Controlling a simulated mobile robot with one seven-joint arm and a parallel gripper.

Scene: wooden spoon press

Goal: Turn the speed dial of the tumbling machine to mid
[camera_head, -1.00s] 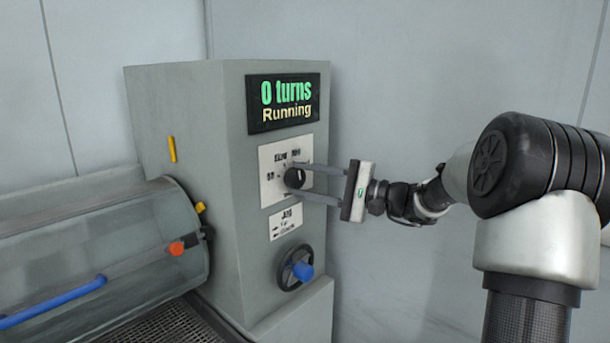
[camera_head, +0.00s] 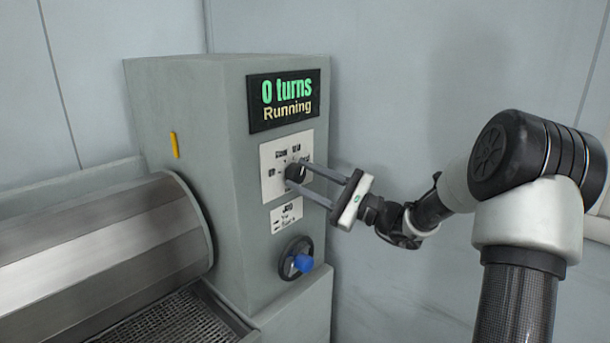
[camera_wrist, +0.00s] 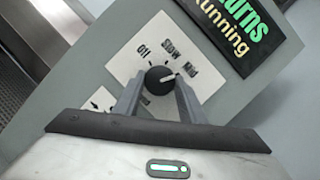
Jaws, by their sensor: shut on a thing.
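The speed dial (camera_head: 294,173) is a round black knob on a white plate on the grey tumbling machine (camera_head: 225,190). The wrist view shows the dial (camera_wrist: 159,79) with the labels Off, Slow and Mid around it; a fourth label is partly hidden. The dial's white mark points right and slightly up, roughly towards Mid (camera_wrist: 190,70). My gripper (camera_head: 299,176) is shut on the dial, one finger on each side, and its body is tilted. The fingers also show in the wrist view (camera_wrist: 158,92).
The display (camera_head: 288,100) reads "0 turns" and "Running". A smaller label plate (camera_head: 286,215) and a black handwheel with a blue knob (camera_head: 303,263) are below the dial. The metal-slatted drum (camera_head: 110,235) is at left above a mesh tray (camera_head: 175,325).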

